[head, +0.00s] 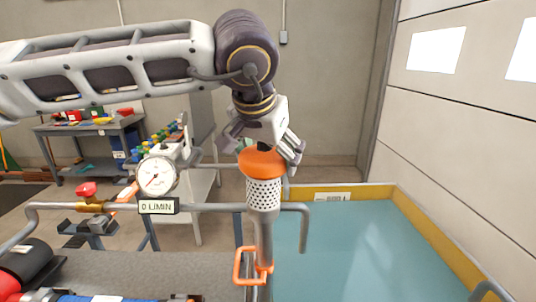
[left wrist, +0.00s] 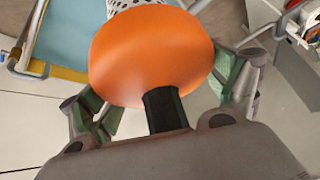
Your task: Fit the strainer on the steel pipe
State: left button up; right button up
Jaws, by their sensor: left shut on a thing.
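The strainer has a rounded orange top (head: 262,162) and a white perforated basket (head: 264,193). My left gripper (head: 264,148) is above it, shut on the orange top, and holds the strainer roughly upright. In the left wrist view the orange top (left wrist: 150,58) fills the space between the fingers, with a bit of the basket (left wrist: 135,4) beyond it. The steel pipe (head: 220,207) runs level past the gauge and bends down at its right end. The basket overlaps the pipe in the head view; I cannot tell whether they touch. My right gripper is not in view.
A grey upright tube (head: 264,240) with an orange handle (head: 246,266) stands below the basket. A round gauge (head: 157,176) and red valve knob (head: 86,189) are to the left. A blue-green tank (head: 360,250) with a yellow rim lies right. A workbench (head: 80,128) stands behind.

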pick_arm(q)
jog(key=shift+f, duration=0.3)
jog(key=shift+c, duration=0.5)
jog(key=o, duration=1)
jog(key=shift+o, duration=0.2)
jog(key=shift+r+p, duration=0.7)
jog(key=shift+r, duration=0.45)
jog(key=shift+r+p, duration=0.6)
jog(key=shift+r, duration=0.2)
jog(key=shift+r+p, duration=0.35)
jog(key=shift+r, duration=0.15)
jog(key=shift+r, duration=0.3)
jog(key=shift+r+p, duration=0.1)
jog(key=shift+p, duration=0.2)
jog(key=shift+r+p, duration=0.75)
jog(key=shift+r, duration=0.3)
